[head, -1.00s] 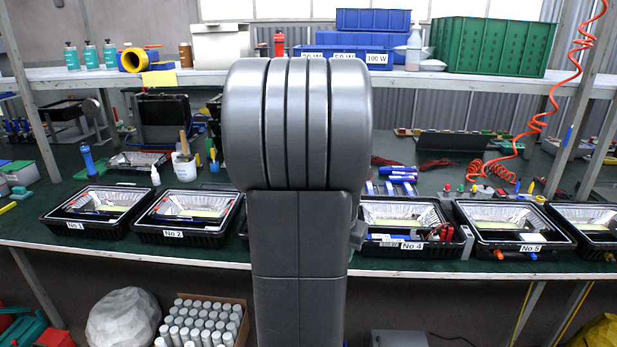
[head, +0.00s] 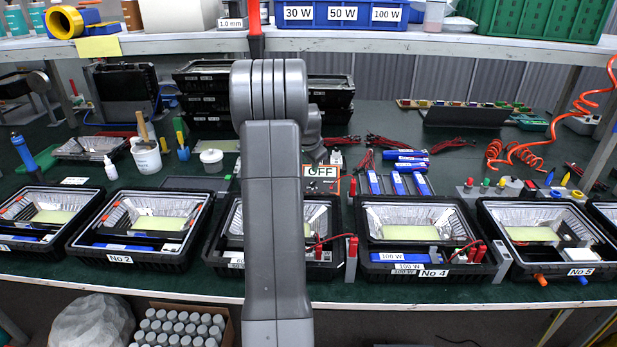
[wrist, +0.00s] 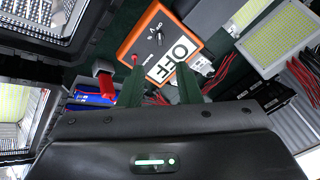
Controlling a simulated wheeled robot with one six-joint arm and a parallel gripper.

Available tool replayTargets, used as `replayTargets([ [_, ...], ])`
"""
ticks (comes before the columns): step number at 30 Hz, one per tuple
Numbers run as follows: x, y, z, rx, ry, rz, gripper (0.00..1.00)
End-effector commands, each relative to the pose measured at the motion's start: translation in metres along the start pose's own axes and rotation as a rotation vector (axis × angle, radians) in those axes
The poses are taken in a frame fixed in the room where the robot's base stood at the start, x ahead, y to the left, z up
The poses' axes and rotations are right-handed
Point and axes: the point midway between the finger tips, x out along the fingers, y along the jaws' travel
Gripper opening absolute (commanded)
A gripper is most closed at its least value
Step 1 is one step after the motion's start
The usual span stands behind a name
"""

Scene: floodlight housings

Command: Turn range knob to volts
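An orange meter box (wrist: 185,28) with a dark front lies ahead of my gripper in the wrist view. It carries a large white OFF label (wrist: 173,60), a small dark knob (wrist: 158,38) with white marks beside it, and a red button or jack (wrist: 135,60). The knob's exact pointing is too small to read. My gripper (wrist: 158,75) is open, its two dark fingers apart and empty, short of the knob. In the head view the meter (head: 322,186) with its OFF label shows just right of my arm, which hides my gripper.
Floodlight housings stand along the bench front, including No 2 (head: 140,222), No 4 (head: 415,235) and No 5 (head: 540,235). Blue packs (head: 397,184) and red leads (head: 367,160) lie right of the meter. A red clip or plug (wrist: 107,84) is near the left finger.

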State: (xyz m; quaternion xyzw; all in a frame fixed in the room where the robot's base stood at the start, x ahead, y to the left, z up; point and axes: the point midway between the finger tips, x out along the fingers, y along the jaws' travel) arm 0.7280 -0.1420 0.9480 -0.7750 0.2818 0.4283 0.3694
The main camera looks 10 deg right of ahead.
Motion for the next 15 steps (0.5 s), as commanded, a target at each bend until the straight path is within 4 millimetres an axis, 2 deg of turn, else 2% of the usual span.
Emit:
replayTargets([
  [5,0.019,0.000,0.000,0.000,-0.001,0.001,0.31],
  [15,0.081,0.001,0.000,-0.001,-0.002,0.002,0.31],
])
